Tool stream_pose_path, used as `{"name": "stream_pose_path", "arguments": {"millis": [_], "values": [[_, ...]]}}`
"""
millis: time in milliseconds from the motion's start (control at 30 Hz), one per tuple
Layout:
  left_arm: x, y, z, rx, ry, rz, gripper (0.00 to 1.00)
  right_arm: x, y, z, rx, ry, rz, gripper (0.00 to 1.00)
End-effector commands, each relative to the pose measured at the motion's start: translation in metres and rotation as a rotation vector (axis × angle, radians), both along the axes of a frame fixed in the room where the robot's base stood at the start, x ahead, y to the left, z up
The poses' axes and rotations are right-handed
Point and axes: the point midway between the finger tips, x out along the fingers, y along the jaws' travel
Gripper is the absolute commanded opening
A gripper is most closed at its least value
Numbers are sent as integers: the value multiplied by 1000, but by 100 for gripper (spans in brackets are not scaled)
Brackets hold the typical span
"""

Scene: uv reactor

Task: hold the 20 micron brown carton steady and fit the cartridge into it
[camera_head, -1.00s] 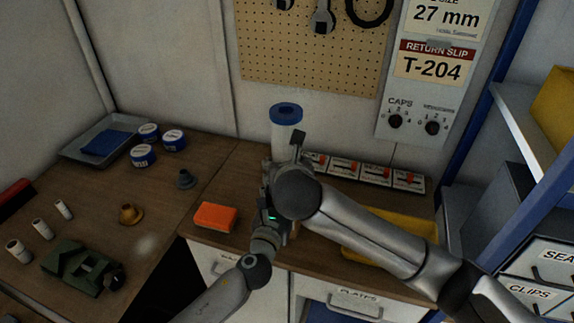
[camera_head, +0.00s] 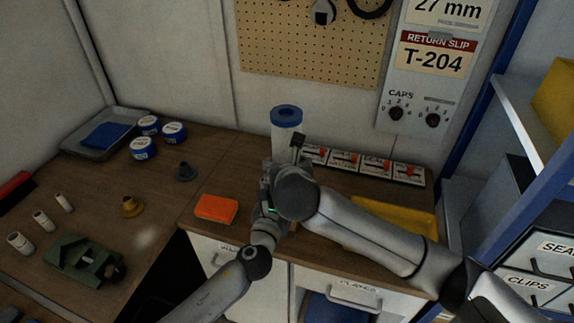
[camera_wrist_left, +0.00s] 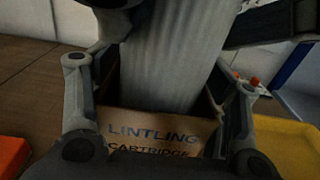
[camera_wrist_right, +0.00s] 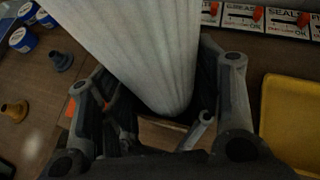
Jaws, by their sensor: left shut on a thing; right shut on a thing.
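The white pleated cartridge with a blue end cap (camera_head: 286,117) stands upright in the head view. My right gripper (camera_head: 297,143) is shut on it. The brown carton (camera_wrist_left: 155,130), printed "LINTLING CARTRIDGE", is between the fingers of my left gripper (camera_wrist_left: 158,100), which is shut on it. In the left wrist view the cartridge (camera_wrist_left: 170,60) rises behind the carton's front wall, which hides its lower end. The right wrist view shows the cartridge's lower end (camera_wrist_right: 168,105) at the carton's dark open mouth; its depth inside is unclear. The arms mostly hide the carton in the head view.
An orange block (camera_head: 216,208) lies left of the grippers, a yellow tray (camera_head: 420,222) right of them. A row of switches (camera_head: 345,160) stands behind. Blue-lidded tins (camera_head: 142,149), a green fixture (camera_head: 82,260) and small parts occupy the left bench.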

Motion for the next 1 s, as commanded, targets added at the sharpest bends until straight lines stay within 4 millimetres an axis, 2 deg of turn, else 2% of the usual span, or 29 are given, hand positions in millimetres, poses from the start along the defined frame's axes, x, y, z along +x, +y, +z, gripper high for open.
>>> {"name": "stream_pose_path", "arguments": {"millis": [533, 1000], "values": [[0, 0, 0, 0, 0, 0, 45, 1, 0, -13, 0, -1, -1, 24], [0, 0, 0, 0, 0, 0, 45, 1, 0, 2, 2, -2, 0, 24]]}}
